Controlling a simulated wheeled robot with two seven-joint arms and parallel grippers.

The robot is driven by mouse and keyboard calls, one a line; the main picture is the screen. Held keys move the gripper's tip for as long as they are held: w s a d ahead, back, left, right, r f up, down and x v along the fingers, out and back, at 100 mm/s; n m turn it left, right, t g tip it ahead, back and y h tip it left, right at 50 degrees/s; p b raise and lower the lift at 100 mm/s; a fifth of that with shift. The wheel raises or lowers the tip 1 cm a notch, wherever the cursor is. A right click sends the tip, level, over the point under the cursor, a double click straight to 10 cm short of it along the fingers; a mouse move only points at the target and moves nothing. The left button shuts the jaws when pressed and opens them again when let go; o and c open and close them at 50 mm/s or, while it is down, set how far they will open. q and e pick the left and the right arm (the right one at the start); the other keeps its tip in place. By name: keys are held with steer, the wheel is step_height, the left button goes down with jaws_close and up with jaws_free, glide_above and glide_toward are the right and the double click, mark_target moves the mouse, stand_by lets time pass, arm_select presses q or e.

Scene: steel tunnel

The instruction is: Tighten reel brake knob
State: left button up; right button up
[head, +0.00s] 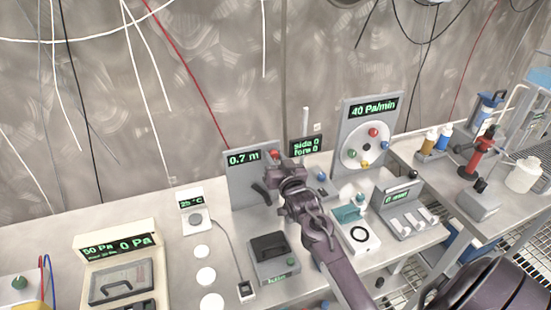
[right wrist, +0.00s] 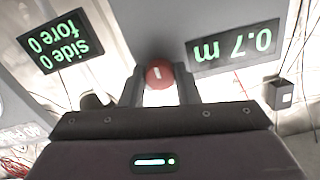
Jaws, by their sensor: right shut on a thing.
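The red knob (head: 274,154) sits on an upright grey panel (head: 238,187) whose display reads 0.7 m. In the right wrist view the red knob (right wrist: 160,73) shows a short white mark and lies between the two fingers. My right gripper (head: 280,164) reaches up to the panel and is shut on the knob; its fingers also show in the right wrist view (right wrist: 162,86). The gripper hides part of the panel in the head view. A dark curved handle (head: 261,192) is on the panel left of the gripper. My left gripper is not in view.
A "side 0 fore 0" display (head: 305,146) stands just right of the knob. A 40 Pa/min panel (head: 366,135) with coloured knobs stands further right. A dark-topped box (head: 272,270) and a white-ringed box (head: 357,236) flank my forearm. Cables hang along the back wall.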

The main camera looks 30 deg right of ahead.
steer(key=shift+f, duration=0.15)
steer(key=o, duration=1)
steer(key=shift+c, duration=0.2)
steer(key=b+v, duration=0.2)
steer(key=v, duration=0.5)
steer(key=shift+s, duration=0.4)
steer(key=shift+s+a, duration=0.1)
